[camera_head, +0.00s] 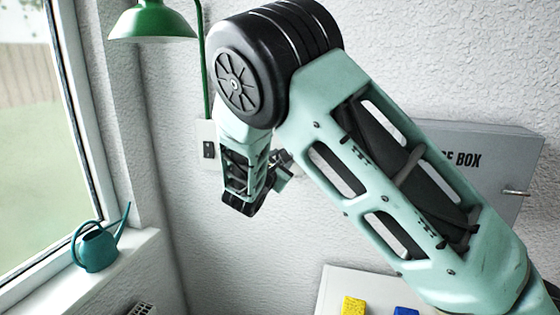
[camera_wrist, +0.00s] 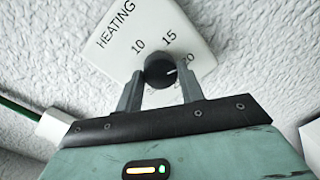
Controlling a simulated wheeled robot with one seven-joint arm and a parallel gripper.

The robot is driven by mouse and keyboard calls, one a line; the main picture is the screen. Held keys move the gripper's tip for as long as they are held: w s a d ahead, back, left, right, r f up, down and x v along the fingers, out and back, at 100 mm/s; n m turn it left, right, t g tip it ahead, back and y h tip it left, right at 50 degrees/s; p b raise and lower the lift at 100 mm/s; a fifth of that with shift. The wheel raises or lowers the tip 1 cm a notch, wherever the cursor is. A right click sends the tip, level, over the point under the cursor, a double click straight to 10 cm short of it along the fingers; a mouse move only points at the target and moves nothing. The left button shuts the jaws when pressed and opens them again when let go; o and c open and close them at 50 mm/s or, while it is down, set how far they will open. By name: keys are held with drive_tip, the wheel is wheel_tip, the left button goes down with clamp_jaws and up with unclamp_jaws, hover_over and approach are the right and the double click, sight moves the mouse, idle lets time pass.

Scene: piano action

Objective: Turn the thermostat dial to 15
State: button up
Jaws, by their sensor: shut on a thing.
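The thermostat is a white plate (camera_wrist: 125,30) on the wall, marked HEATING with 10, 15 and 20, in the wrist view. Its round black dial (camera_wrist: 158,72) has a white pointer mark on its right side, which points right, roughly towards the 20 and away from the 15. My gripper (camera_wrist: 161,85) is shut on the dial, with one grey finger on each side. The fingers and gripper body cover the plate's lower part. In the head view my arm hides the thermostat, and the gripper's fingertips cannot be made out.
A grey wall box (camera_head: 500,150) with partly hidden lettering is behind my arm at right. A green lamp (camera_head: 150,22) hangs at upper left, near a wall switch (camera_head: 208,150). A teal watering can (camera_head: 97,248) stands on the windowsill. Yellow (camera_head: 353,305) and blue items lie on a white surface below.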

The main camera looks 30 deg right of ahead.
drive_tip(key=shift+n+t+p, duration=0.5)
drive_tip(key=shift+n+p, duration=1.4)
drive_tip(key=shift+n, duration=3.2)
drive_tip(key=shift+f, duration=0.1)
drive_tip(key=o, duration=1)
drive_tip(key=shift+s, duration=0.1)
drive_tip(key=b+v, duration=0.6)
drive_tip(key=v, duration=1.1)
drive_tip(key=shift+s, duration=0.2)
drive_tip(key=shift+a, duration=0.1)
